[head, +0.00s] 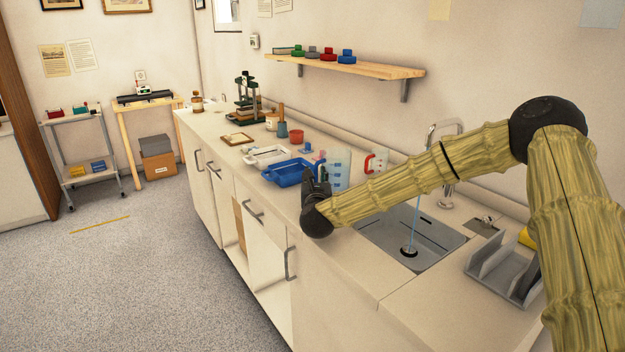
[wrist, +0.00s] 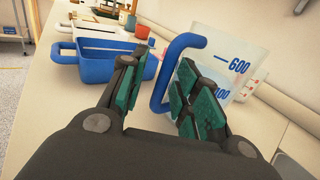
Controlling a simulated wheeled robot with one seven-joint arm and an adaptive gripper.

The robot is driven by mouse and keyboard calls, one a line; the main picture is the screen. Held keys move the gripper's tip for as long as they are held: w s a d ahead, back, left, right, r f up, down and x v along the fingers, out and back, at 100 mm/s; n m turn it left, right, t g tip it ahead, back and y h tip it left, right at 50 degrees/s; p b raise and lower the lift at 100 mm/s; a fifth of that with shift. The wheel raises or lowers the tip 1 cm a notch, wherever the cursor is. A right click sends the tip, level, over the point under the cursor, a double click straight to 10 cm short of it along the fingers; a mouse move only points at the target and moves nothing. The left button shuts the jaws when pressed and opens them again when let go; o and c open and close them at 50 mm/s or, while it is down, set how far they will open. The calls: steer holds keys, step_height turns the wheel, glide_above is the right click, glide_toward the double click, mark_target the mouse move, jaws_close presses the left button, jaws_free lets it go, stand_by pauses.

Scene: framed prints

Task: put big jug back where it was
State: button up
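The big jug is clear with blue markings and a blue handle; it stands on the counter left of the sink in the head view (head: 338,166). In the wrist view its wall (wrist: 228,62) shows "600", and its handle (wrist: 157,88) faces me. My gripper (wrist: 157,92) is open, with green-padded fingers apart. The handle appears in the gap between the fingertips, nearer the right finger, which covers part of it; I cannot tell if they touch. In the head view my gripper (head: 318,184) is at the jug's near left side.
A blue tub (head: 287,173) and white tray (head: 266,155) stand left of the jug. A smaller jug with a red handle (head: 376,162) stands to the right. A thin stream falls from the tap (head: 446,150) into the sink (head: 437,236). A shelf (head: 350,66) hangs above.

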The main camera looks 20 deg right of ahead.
steer(key=shift+r, duration=0.2)
steer(key=v, duration=1.2)
steer(key=shift+f+b, duration=0.1)
steer(key=shift+b, duration=0.2)
